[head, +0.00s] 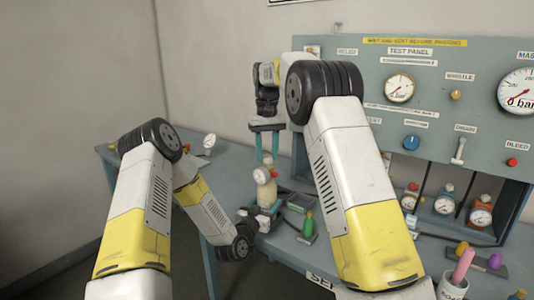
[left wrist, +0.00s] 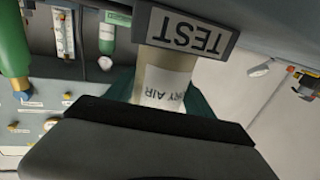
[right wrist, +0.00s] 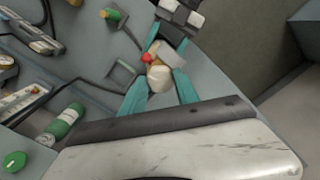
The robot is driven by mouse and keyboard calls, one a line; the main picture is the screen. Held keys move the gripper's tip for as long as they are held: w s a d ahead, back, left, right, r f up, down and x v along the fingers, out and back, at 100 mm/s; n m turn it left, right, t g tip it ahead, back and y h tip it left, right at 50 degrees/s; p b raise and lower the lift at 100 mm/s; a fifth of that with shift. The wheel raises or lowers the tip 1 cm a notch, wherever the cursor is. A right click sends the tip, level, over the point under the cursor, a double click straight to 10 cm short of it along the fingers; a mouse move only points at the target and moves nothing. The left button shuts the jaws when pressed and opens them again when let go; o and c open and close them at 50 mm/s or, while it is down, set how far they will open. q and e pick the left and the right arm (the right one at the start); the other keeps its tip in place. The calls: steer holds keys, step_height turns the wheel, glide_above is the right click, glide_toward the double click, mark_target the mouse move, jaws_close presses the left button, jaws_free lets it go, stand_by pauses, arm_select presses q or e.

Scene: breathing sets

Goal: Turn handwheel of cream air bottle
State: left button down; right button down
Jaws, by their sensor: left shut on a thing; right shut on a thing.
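The cream air bottle (head: 266,192) stands upright at the bench's front edge, with a red part and a pale gauge near its top. My left gripper (head: 263,211) is shut on its body from the front. The left wrist view shows the bottle's upside-down "DRY AIR" label (left wrist: 162,88) between the teal fingers. My right gripper (head: 267,160) reaches down from above, its teal fingers on either side of the bottle's top. In the right wrist view the fingers close around the cream handwheel (right wrist: 159,78); their exact contact is hard to see.
A "TEST" plate (left wrist: 186,29) is close by the bottle. A cup (head: 452,288) is at the front right.

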steer(key=m, duration=0.5)
steer(key=shift+w+m, duration=0.1)
steer(key=shift+m, duration=0.3)
steer(key=m, duration=0.9)
steer(key=shift+d, duration=0.1)
steer(key=m, duration=1)
steer(key=shift+m, duration=0.4)
steer(key=m, duration=1)
steer(key=shift+m, duration=0.3)
steer(key=shift+d+f+m, duration=0.1)
steer(key=shift+f+m, duration=0.1)
steer(key=shift+m, duration=0.45)
steer(key=shift+d+f+m, duration=0.1)
steer(key=shift+f+m, duration=0.05)
steer(key=shift+m, duration=0.5)
steer(key=shift+d+m, duration=0.25)
steer(key=shift+m, duration=0.95)
steer(key=shift+r, duration=0.1)
steer(key=shift+a+r, duration=0.35)
steer(key=shift+a, duration=0.05)
